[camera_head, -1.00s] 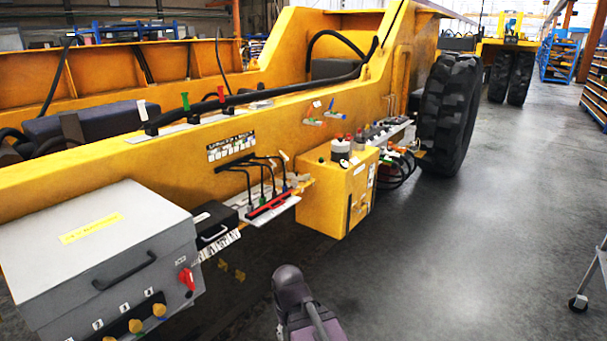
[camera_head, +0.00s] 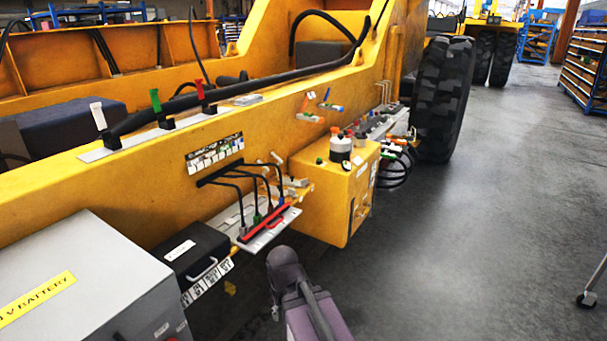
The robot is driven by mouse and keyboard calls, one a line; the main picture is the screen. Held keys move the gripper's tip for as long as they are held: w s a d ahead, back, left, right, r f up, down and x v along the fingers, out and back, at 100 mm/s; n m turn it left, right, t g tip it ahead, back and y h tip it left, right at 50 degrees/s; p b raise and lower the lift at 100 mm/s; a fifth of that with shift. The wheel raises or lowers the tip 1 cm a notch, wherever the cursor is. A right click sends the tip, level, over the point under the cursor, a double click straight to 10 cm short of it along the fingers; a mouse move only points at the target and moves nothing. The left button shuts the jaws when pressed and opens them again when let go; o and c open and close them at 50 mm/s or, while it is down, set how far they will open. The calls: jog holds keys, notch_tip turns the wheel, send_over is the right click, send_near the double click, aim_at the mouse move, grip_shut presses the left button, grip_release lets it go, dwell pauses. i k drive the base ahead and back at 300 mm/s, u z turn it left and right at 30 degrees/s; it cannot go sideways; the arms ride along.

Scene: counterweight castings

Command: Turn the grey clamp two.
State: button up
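Three lever clamps stand in a row along the black hose (camera_head: 260,85) on top of the yellow frame. One has a pale grey-white lever (camera_head: 98,115), one a green lever (camera_head: 155,103), one a red lever (camera_head: 201,93). All three levers stand roughly upright with a slight tilt. No number can be read on them, so I cannot tell which is clamp two. A purple-grey part of my arm shows at the bottom middle, below and right of the clamps and apart from them. My gripper itself is not in view.
A grey battery box (camera_head: 90,285) and a black case (camera_head: 190,250) stand at the lower left. A ledge with black cables (camera_head: 255,212) and a yellow box (camera_head: 330,195) jut from the yellow frame (camera_head: 150,200). A large tyre (camera_head: 445,95) stands beyond.

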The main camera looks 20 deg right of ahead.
aim_at(305, 182)
jog(key=z, duration=0.3)
jog(key=i, duration=1.45)
jog(key=z, duration=0.3)
